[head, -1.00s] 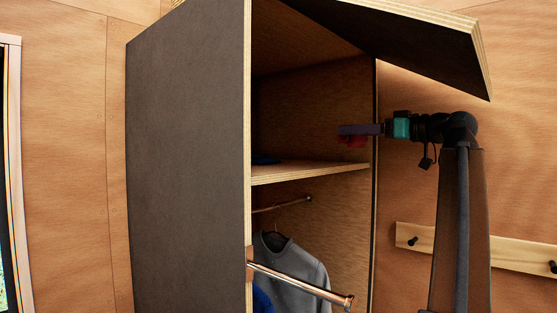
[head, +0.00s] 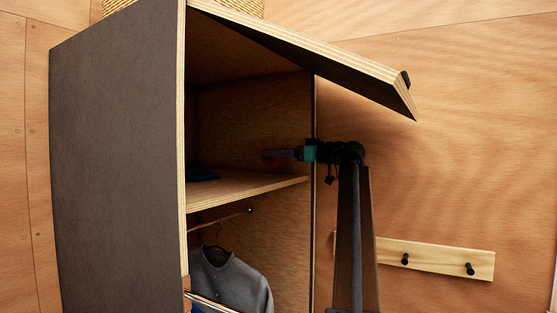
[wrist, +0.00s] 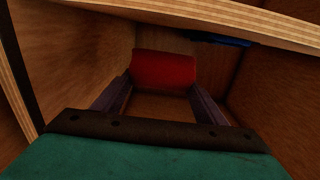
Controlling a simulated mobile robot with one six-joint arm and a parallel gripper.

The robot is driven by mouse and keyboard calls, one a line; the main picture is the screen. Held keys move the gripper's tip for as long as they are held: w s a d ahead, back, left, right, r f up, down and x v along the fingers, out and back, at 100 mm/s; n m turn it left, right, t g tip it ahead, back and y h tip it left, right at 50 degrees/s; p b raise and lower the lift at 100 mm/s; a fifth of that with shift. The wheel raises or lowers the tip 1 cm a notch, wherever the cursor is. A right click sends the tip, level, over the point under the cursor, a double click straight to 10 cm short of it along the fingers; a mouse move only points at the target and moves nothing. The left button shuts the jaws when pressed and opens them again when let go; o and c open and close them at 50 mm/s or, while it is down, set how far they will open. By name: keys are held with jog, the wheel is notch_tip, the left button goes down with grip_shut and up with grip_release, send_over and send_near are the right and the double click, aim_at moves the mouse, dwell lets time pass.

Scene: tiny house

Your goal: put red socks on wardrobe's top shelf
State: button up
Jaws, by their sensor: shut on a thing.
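My gripper (head: 268,154) reaches in from the right, through the open front of the wardrobe (head: 115,150), into its top compartment. In the head view the fingers are above the top shelf (head: 245,187), near the compartment's right wall. In the wrist view my gripper (wrist: 162,88) is shut on the red socks (wrist: 163,68), a rolled red bundle between the two dark fingers. The socks are barely visible in the head view. They look held above the shelf, but the exact gap cannot be told.
A blue item (head: 200,174) lies on the top shelf at the left; it also shows in the wrist view (wrist: 222,41). The raised door panel (head: 330,62) juts out above my arm. Below the shelf hangs a grey garment (head: 230,282). A hook rail (head: 435,258) is on the right wall.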

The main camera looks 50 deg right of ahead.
aim_at(281, 164)
jog(key=shift+w+d, duration=0.15)
jog(key=shift+w, duration=0.1)
jog(key=shift+f, duration=0.1)
jog(key=shift+f+p, duration=0.8)
jog(key=shift+f, duration=0.9)
jog(key=shift+f, duration=0.1)
jog(key=o, duration=1.1)
jog(key=shift+c, duration=0.2)
